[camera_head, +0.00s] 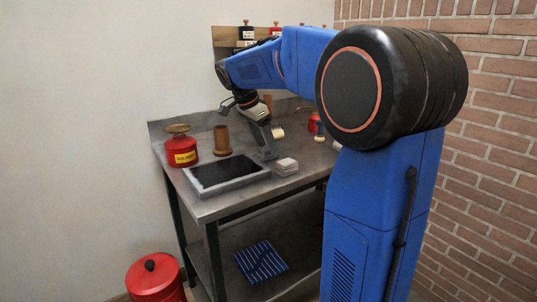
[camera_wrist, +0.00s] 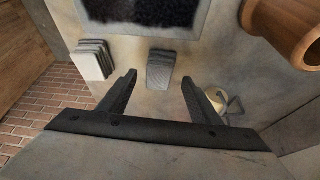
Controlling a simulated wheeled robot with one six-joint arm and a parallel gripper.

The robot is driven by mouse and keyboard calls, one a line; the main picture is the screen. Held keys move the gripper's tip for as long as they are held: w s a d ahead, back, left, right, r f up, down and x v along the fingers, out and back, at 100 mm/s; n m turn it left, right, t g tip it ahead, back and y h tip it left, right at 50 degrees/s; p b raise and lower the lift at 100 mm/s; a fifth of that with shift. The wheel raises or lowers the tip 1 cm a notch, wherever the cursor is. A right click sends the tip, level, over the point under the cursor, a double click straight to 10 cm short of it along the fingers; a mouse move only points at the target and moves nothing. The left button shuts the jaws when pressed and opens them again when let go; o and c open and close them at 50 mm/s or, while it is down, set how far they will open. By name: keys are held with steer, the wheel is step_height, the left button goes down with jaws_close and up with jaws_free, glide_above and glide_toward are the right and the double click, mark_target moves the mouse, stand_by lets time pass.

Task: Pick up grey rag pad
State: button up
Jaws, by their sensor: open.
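The grey rag pad (camera_wrist: 160,66) looks like a small grey layered block on the metal bench top in the wrist view, between the dark-topped tray and my gripper. My gripper (camera_wrist: 160,79) is open and empty, with one fingertip to each side of the pad's near end. I cannot tell the height of the fingertips above the bench. In the head view my gripper (camera_head: 267,152) points down over the bench behind a pale stack, and the grey pad cannot be made out there.
A pale stack of pads (camera_wrist: 93,60) lies left of the grey pad; it also shows in the head view (camera_head: 286,166). The tray (camera_head: 231,184) lies close by. A brown cup (camera_head: 222,140) and red can (camera_head: 181,149) stand behind it. A cream item (camera_wrist: 216,98) lies right of my gripper.

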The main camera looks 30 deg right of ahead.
steer(key=shift+d+f, duration=0.15)
steer(key=shift+f, duration=0.2)
steer(key=c, duration=1.1)
steer(key=shift+r, duration=0.15)
steer(key=shift+c, duration=0.2)
